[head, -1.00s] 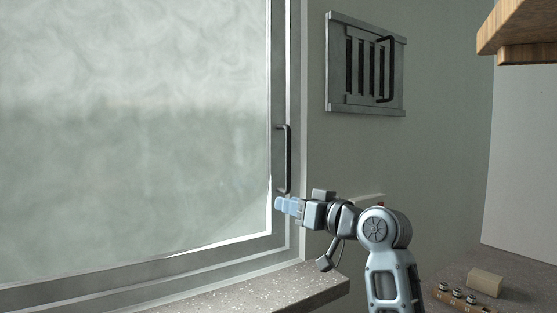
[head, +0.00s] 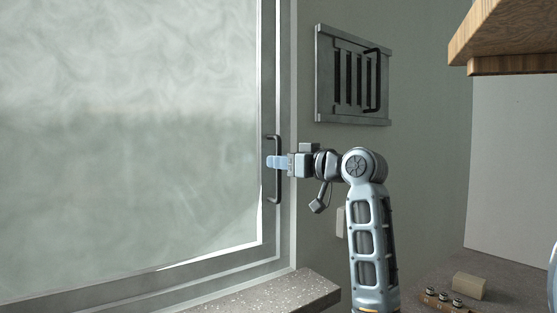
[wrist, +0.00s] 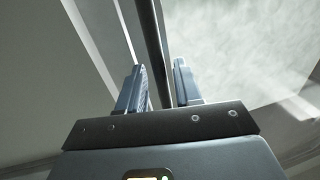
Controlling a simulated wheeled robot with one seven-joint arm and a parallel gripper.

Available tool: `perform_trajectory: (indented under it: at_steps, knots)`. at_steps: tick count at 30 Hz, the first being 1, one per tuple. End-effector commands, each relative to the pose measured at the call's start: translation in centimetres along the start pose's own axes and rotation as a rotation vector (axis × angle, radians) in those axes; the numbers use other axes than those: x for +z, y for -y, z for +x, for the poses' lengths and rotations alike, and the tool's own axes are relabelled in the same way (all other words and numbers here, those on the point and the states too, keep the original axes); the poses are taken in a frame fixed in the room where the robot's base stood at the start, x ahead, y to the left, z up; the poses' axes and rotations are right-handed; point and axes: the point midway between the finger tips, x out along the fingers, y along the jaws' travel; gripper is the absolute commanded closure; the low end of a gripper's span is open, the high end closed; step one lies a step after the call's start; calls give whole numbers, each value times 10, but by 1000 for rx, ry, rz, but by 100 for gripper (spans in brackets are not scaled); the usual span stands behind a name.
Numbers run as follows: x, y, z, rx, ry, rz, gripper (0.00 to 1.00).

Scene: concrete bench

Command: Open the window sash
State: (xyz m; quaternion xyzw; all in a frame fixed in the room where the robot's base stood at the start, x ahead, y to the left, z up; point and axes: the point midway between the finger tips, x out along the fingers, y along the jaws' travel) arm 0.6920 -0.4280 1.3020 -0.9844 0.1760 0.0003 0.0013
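The window sash has a grey frame (head: 269,60) around a large frosted pane (head: 120,130) and looks shut in the head view. Its dark upright bar handle (head: 276,194) is on the right side of the frame. My gripper (head: 271,162) is at the middle of the handle, its light-blue fingers level and pointing left. In the wrist view, the handle bar (wrist: 150,35) runs between the two fingers of my gripper (wrist: 159,82). The fingers are apart, one on each side of the bar, with a gap visible on the right side.
A grey slatted vent panel (head: 325,75) with its own dark handle is on the wall right of the window. A speckled sill (head: 285,292) juts out below. A wooden shelf (head: 510,40) hangs upper right. A beige block (head: 469,286) and small jars (head: 443,298) are lower right.

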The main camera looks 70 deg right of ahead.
Motion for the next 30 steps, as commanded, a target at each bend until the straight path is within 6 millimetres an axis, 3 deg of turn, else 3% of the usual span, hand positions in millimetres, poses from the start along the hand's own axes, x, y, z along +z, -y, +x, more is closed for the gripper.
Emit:
perform_trajectory:
  at_steps: [5, 13, 24, 30]
  knots:
    - [0, 1, 13, -1, 0, -1, 66]
    - [0, 1, 14, 0, -1, -2, 66]
    - [0, 0, 14, 0, -1, -1, 100]
    - [0, 0, 14, 0, -1, -1, 100]
